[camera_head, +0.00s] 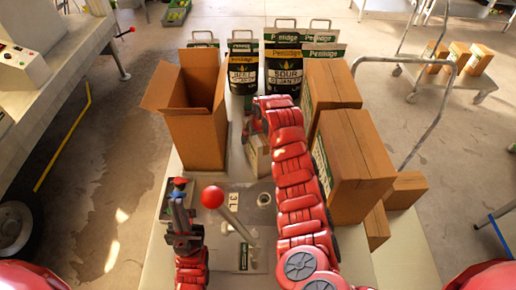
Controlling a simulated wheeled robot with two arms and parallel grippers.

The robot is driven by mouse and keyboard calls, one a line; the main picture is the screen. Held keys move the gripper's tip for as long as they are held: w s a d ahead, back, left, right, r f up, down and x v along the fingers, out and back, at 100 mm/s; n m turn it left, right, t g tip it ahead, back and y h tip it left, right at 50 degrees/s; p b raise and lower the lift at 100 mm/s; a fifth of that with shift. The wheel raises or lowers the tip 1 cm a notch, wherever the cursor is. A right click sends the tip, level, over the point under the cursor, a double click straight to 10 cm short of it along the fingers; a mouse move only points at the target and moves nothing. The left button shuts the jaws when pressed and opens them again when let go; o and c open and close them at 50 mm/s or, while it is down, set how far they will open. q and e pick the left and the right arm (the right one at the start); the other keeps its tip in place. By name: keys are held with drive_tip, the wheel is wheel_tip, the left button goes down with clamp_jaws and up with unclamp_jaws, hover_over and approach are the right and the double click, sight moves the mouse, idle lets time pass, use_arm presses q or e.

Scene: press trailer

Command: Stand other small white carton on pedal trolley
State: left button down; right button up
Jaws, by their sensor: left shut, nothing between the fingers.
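My left gripper (180,208) is shut and empty, low over the left side of the pale worktop, left of a red-knobbed lever. My right arm reaches up the middle; its gripper (250,128) is at the far end, mostly hidden by the arm, so its jaws cannot be read. A small carton (257,160) stands just below it, partly covered by the arm; I cannot tell if it is held. At the upper right a wheeled trolley (470,83) bears several small upright cartons (480,57), tan with pale sides. No pedal on it can be made out.
An open brown box (199,140) stands left of my right arm. Large closed cartons (355,157) crowd its right side. The lever's red knob (212,197) rises near my left gripper. A machine bench (50,90) is at left; floor between is clear.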

clamp_jaws()
idle(0.5)
